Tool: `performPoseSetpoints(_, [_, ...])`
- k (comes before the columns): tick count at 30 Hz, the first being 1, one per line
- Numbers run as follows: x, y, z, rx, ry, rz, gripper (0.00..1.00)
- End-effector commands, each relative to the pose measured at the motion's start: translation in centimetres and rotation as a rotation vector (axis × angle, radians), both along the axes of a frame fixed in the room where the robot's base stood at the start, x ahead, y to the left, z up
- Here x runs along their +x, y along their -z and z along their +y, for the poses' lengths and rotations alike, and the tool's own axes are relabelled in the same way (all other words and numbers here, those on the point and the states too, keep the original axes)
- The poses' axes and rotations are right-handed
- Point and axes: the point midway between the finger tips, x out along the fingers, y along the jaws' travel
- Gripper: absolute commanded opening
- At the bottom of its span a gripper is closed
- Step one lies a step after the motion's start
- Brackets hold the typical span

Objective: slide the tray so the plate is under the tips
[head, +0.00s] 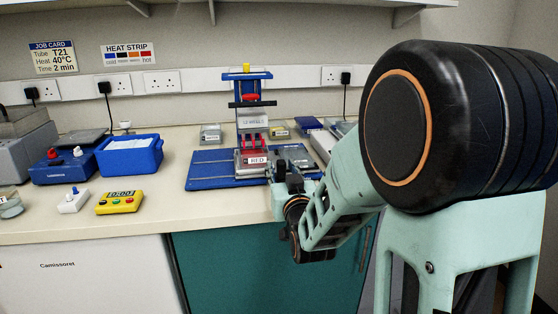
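A blue stand (254,86) with a yellow top and a red knob stands on a blue base board (208,172). Several red tips (252,138) point down below its white head (254,121). A pale tray (240,171) with a label reading RED sits on the board in front of the stand, and something red lies in it, seemingly the plate (243,157). I cannot tell from here whether the plate lines up under the tips. My gripper (278,171) is low at the tray's right side. Its fingers are small and partly hidden, so contact and opening are unclear.
A blue bin (129,156), a yellow timer (120,202), a small white switch box (74,201) and a blue device (62,168) stand to the left. Small boxes (211,134) stand behind the board. Bare bench (160,205) lies between the timer and the board.

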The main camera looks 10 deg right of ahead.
Motion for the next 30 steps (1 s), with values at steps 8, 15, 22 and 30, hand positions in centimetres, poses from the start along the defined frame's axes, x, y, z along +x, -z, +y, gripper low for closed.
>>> performPoseSetpoints(8, [-0.22,0.01,-0.01,0.000,0.000,0.000,0.33])
performPoseSetpoints(15, [-0.21,0.02,-0.01,0.000,0.000,0.000,0.30])
performPoseSetpoints(22, [-0.21,0.02,-0.01,0.000,0.000,0.000,0.05])
performPoseSetpoints(30, [-0.20,0.01,-0.01,0.000,0.000,0.000,0.00])
